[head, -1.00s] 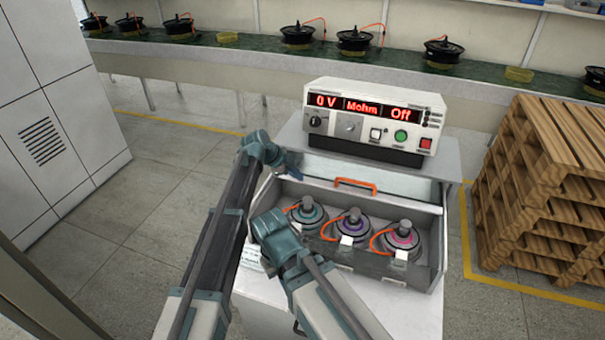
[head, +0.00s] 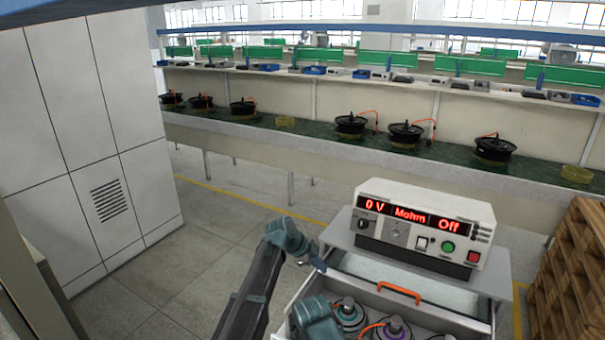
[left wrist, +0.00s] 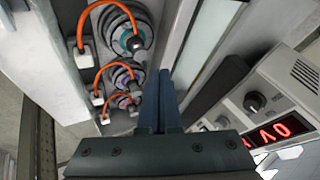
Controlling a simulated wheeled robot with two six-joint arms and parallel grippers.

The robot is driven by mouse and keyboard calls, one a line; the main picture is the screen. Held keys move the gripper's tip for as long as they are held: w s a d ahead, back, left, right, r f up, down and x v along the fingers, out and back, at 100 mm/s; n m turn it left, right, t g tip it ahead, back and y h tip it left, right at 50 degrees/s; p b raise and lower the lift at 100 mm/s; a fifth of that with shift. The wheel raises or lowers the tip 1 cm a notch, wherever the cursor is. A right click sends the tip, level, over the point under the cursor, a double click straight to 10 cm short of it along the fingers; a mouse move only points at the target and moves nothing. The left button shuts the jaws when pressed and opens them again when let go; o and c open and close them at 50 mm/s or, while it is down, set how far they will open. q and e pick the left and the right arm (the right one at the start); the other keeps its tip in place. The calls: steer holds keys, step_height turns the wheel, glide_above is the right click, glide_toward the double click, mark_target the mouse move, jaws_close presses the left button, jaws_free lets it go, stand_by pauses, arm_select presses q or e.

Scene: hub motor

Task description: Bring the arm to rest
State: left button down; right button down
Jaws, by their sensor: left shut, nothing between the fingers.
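My left gripper (head: 318,264) is shut and empty, in the air at the left side of the tester bench. In the left wrist view its two fingers (left wrist: 160,78) lie together, with nothing between them. The tester (head: 424,228) shows 0 V, Mohm and Off. In front of it is an open grey box (head: 458,318) with an orange handle (head: 399,292). Hub motors sit in it, a teal one (head: 347,314) and a purple one (head: 392,328); the bottom edge cuts them off. Another teal joint of my arms (head: 318,322) partly covers the box's left side. My right gripper does not show.
A long green-topped bench (head: 300,133) with several black motors runs along the back. A white cabinet (head: 95,130) stands at left and stacked wooden pallets (head: 575,275) at right. The floor between cabinet and tester is clear.

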arm_select(q)
steer(key=s+a+f+n+g+y, duration=0.1)
steer(key=s+a+f+n+y, duration=0.15)
steer(key=s+a+n, duration=0.95)
steer(key=s+a+f+n+g+y, duration=0.15)
steer(key=s+a+n+y, duration=0.25)
steer(key=s+a+n, duration=0.8)
steer(key=s+d+m+y, duration=0.1)
steer(key=s+d+m, duration=0.5)
steer(key=s+d, duration=0.2)
steer(key=shift+s+d, duration=0.15)
steer(key=shift+d, duration=0.4)
steer(key=shift+d, duration=0.15)
arm_select(e)
steer(key=shift+d, duration=0.1)
